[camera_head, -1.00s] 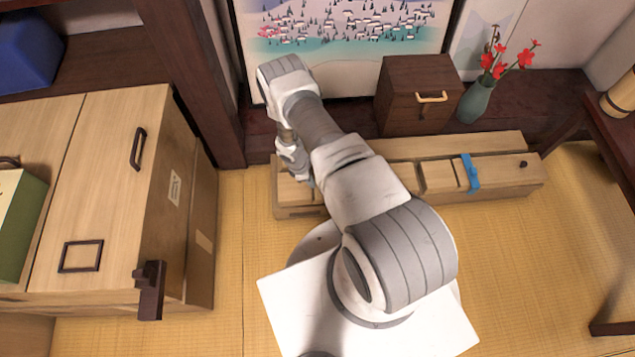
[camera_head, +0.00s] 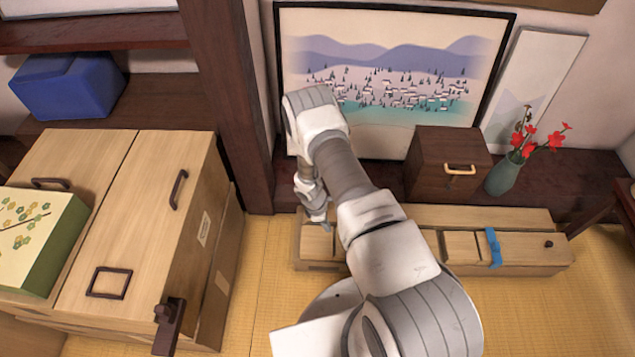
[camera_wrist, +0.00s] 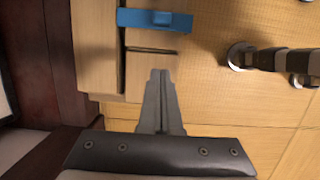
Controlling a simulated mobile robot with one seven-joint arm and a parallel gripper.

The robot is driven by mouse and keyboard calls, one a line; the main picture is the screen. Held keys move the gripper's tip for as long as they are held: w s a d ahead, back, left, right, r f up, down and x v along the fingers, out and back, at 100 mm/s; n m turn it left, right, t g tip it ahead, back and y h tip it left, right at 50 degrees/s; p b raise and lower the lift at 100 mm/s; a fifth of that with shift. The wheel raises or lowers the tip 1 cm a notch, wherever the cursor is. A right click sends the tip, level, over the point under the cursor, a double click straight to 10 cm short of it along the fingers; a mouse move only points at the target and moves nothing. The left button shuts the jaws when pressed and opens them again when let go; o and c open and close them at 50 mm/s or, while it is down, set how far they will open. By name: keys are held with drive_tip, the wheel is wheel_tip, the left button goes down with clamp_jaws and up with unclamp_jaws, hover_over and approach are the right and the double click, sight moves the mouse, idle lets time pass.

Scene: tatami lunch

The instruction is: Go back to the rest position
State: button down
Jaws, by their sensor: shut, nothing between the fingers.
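My arm (camera_head: 375,225) reaches from the lower right up toward the back wall, then bends down. My gripper (camera_head: 322,222) hangs at its end, small in the head view, over the left end of the long low wooden box (camera_head: 525,222). In the wrist view my gripper (camera_wrist: 160,75) has its two fingers together with nothing between them. Below and ahead of the fingers are light wooden panels (camera_wrist: 97,50) and a blue piece (camera_wrist: 155,20), apart from the fingertips. I cannot tell the exact gap to the wood.
A wooden cabinet (camera_head: 125,215) stands at left, bearing a green box (camera_head: 50,245). A dark pillar (camera_head: 235,100) is left of my arm. A brown box (camera_head: 447,170) and a vase of red flowers (camera_head: 504,174) stand on the dark ledge behind. Tatami floor (camera_head: 590,310) is clear at right.

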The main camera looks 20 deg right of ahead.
drive_tip(key=w+r+m+t, duration=0.1)
drive_tip(key=w+r+m, duration=0.25)
drive_tip(key=r, duration=1.45)
drive_tip(key=w+r+m+t, duration=0.1)
drive_tip(key=w+r+m, duration=0.25)
drive_tip(key=r, duration=1.55)
drive_tip(key=s+r+m+t+y, duration=0.1)
drive_tip(key=s+r+m, duration=0.1)
drive_tip(key=s+r, duration=0.5)
drive_tip(key=s+r+m+t, duration=0.1)
drive_tip(key=s+r+m, duration=0.1)
drive_tip(key=r, duration=0.9)
drive_tip(key=s+a+r+m+t+y, duration=0.15)
drive_tip(key=s+r, duration=0.25)
drive_tip(key=s, duration=0.5)
drive_tip(key=s+a+r+m+t, duration=0.15)
drive_tip(key=s+r, duration=0.25)
drive_tip(key=s, duration=0.4)
wheel_tip(320, 180, up, 22)
drive_tip(key=p, duration=2.2)
drive_tip(key=shift+s+a+g, duration=0.25)
drive_tip(key=shift+s+g, duration=0.05)
drive_tip(key=shift+s, duration=0.1)
